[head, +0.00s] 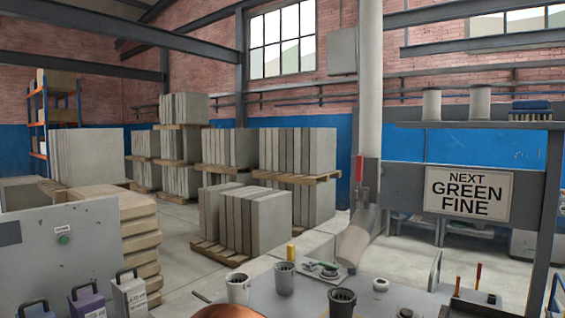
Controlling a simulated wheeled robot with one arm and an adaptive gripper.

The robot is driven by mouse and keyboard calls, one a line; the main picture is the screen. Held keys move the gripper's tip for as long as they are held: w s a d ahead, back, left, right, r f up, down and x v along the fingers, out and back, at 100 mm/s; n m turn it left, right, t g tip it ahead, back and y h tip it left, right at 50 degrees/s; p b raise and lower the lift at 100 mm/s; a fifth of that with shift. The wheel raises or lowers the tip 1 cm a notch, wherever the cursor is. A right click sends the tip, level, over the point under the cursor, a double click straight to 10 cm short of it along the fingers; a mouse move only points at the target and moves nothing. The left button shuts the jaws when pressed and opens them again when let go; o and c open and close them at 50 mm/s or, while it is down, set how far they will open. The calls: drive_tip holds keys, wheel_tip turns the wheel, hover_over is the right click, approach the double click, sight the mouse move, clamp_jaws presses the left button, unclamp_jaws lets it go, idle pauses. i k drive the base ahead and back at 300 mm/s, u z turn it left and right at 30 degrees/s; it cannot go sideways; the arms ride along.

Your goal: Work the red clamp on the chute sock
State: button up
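The red clamp (359,168) is a small upright red handle on the left side of the chute, in the middle right of the head view. The pale chute pipe (370,70) comes down from above to a grey section at the clamp. The chute sock (356,240) hangs below it, tilted with its lower end to the left, above the grey bench. Whether the clamp is open or closed is too small to tell. My gripper is not in view.
A grey bench (300,297) holds a white bucket (238,288), a grey bucket (285,278) and a dark-filled bucket (342,302). A sign reading "NEXT GREEN FINE" (468,192) hangs right of the chute. Concrete panels (255,218) stand on pallets behind. Floor shows at left.

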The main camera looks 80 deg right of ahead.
sight(358, 158)
drive_tip(key=u, duration=0.2)
drive_tip(key=k, duration=1)
drive_tip(key=z, duration=1.25)
